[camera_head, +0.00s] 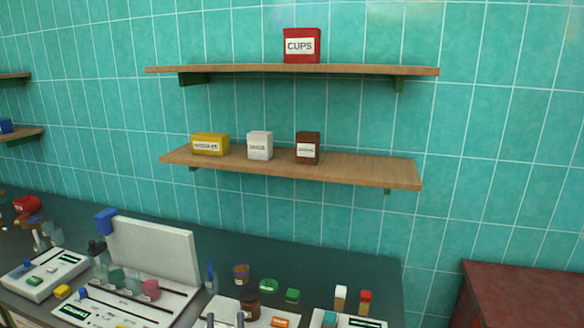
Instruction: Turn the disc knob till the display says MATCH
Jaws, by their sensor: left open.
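My left gripper (225,320) shows at the bottom edge as two dark upright fingers, apart, with nothing seen between them. Its fingers stand in front of a white panel (226,305), which carries a dark brown round piece (250,305) just right of them and an orange piece (280,321). I cannot tell which part is the disc knob. A dark display (75,311) with small green text is on the white device at the left. Another dark display (365,323) is on the device at bottom right. Neither text is legible. My right gripper is not in view.
A large white upright board (153,250) stands behind the left device. Green pieces (268,285) and a brown cup (240,273) sit on the dark counter (330,270). Wooden shelves (380,174) with boxes hang on the wall. A red cabinet (525,290) stands right.

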